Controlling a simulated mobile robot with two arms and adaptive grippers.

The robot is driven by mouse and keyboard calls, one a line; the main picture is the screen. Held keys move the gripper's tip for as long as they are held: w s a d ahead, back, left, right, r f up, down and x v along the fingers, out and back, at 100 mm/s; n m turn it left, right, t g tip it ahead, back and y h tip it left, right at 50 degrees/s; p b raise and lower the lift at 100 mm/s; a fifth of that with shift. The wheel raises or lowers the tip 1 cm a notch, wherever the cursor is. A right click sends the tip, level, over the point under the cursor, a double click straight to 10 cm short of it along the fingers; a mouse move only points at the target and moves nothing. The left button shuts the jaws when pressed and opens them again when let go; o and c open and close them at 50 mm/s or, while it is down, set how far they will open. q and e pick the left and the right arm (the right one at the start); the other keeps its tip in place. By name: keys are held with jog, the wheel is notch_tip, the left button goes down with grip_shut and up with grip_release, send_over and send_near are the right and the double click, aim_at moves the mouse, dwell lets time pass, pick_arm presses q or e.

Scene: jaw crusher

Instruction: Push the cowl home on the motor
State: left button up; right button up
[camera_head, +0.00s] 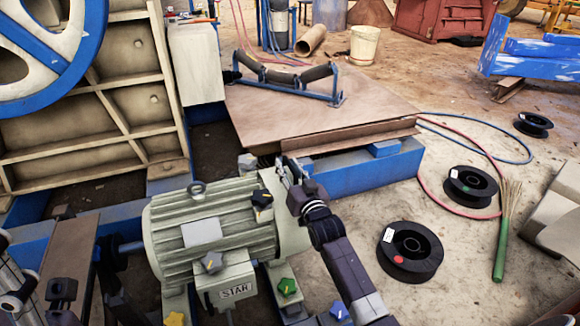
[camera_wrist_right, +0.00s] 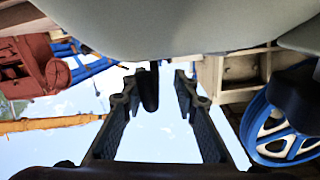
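The motor (camera_head: 205,235) is a pale grey-green ribbed body with a lifting eye on top and a "STAR" box in front. The cowl (camera_head: 291,236) is the smooth pale cover at its right end; I cannot tell how large any gap to the ribs is. My right gripper (camera_head: 288,172) is at the cowl's upper far edge. In the right wrist view its two fingers (camera_wrist_right: 165,105) stand apart under a large pale curved surface, with a dark rod-like part between them; no grip shows. Dark parts at lower left may be my left arm; its fingers are not clear.
Several coloured knobs surround the motor, including a black one (camera_head: 262,205) and a green one (camera_head: 287,287). A brown plate (camera_head: 310,115) with a roller frame (camera_head: 290,82) stands behind. Black spools (camera_head: 410,252), a green-handled broom (camera_head: 501,250) and hoses lie at right.

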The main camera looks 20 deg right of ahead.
jog(key=shift+d, duration=0.1)
jog(key=s, duration=1.2)
jog(key=shift+a, duration=0.4)
